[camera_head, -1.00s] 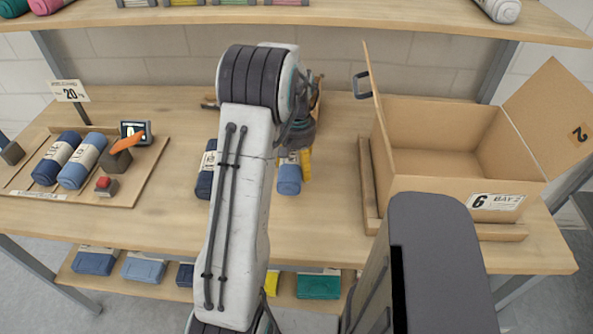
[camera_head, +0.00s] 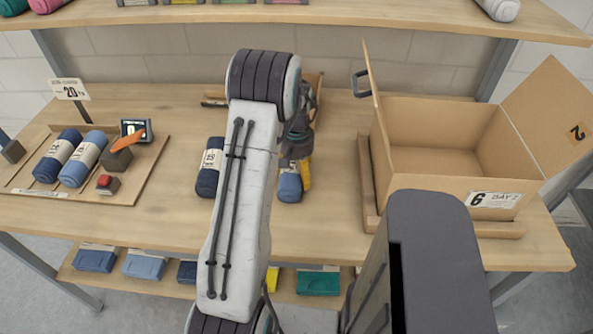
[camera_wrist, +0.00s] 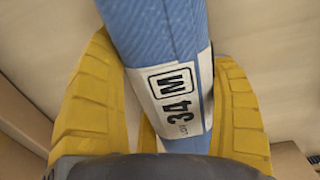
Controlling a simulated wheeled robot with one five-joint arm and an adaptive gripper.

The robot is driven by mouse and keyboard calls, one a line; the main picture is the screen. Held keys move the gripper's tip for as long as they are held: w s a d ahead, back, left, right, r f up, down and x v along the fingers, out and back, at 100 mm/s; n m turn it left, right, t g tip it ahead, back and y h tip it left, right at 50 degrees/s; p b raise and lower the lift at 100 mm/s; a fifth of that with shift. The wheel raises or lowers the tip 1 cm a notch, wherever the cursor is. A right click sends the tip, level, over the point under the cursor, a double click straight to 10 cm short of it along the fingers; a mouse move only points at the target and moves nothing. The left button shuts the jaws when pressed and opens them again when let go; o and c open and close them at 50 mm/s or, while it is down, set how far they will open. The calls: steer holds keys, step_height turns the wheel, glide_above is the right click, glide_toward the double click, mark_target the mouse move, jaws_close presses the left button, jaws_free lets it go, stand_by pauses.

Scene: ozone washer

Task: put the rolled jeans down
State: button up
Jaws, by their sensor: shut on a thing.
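A light blue rolled pair of jeans (camera_wrist: 150,35) with a white "34 M" label lies between the yellow fingers of my gripper (camera_wrist: 160,120) in the wrist view. The fingers are shut on it. In the head view the same roll (camera_head: 289,186) shows beside a yellow fingertip, just above or on the table; I cannot tell if it touches. My arm hides part of the gripper. A dark blue roll (camera_head: 208,180) with a white label is on the table just left of my arm.
An open cardboard box (camera_head: 440,130) marked 6 stands at the right in a wooden frame. A wooden tray (camera_head: 125,195) at the left holds two rolls, a small device and blocks. A shelf with rolls is above. The table front between is clear.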

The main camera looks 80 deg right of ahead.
mark_target(297, 163)
steer(key=o, duration=1.2)
steer(key=shift+c, duration=0.2)
step_height(297, 163, up, 12)
steer(key=shift+f, duration=0.15)
steer(key=shift+r, duration=0.25)
